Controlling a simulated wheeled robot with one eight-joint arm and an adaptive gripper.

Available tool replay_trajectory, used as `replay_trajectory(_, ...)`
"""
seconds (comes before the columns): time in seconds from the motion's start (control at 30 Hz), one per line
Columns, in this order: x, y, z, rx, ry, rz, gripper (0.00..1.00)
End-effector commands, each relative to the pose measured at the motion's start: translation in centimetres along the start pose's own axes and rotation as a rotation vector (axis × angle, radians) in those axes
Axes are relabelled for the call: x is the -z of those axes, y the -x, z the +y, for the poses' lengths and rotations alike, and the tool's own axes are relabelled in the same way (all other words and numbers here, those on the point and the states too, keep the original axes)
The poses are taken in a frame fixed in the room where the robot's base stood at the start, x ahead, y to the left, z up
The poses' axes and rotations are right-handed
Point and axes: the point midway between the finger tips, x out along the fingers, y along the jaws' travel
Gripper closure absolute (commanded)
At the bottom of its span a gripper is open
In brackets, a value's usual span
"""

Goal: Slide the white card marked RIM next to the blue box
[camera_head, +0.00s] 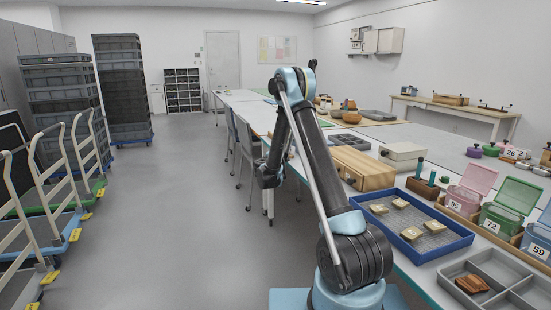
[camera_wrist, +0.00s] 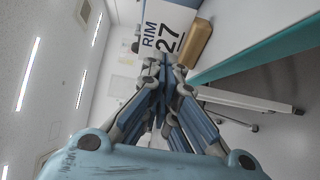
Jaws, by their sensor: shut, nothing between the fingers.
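The white card marked RIM, with 27 under the word, shows at the top of the wrist view (camera_wrist: 168,22), turned sideways. My gripper (camera_wrist: 159,66) is shut and empty, with its fingertips just below the card in that picture. I cannot tell whether they touch it. A tan rounded block (camera_wrist: 197,43) is right beside the card. In the head view I cannot make out the RIM card, and the gripper is not clear behind my arm. A shallow blue box (camera_head: 447,247) on the near table holds several labelled pieces; I cannot tell whether it is the box meant.
A wooden case (camera_head: 362,170) and a white box (camera_head: 403,154) stand behind the blue box. Pink (camera_head: 463,200) and green (camera_head: 502,219) lidded bins and a grey divided tray (camera_head: 499,270) are at right. Chairs line the table's left side. The floor aisle is clear.

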Motion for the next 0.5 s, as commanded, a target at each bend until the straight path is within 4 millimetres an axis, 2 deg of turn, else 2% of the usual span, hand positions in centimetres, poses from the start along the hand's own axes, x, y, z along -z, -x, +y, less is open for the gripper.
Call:
replay_trajectory(0.2,-1.08,-1.08,-0.01,0.000,0.000,0.000,1.00)
replay_trajectory(0.5,-1.16,-1.17,-0.01,0.000,0.000,0.001,1.00)
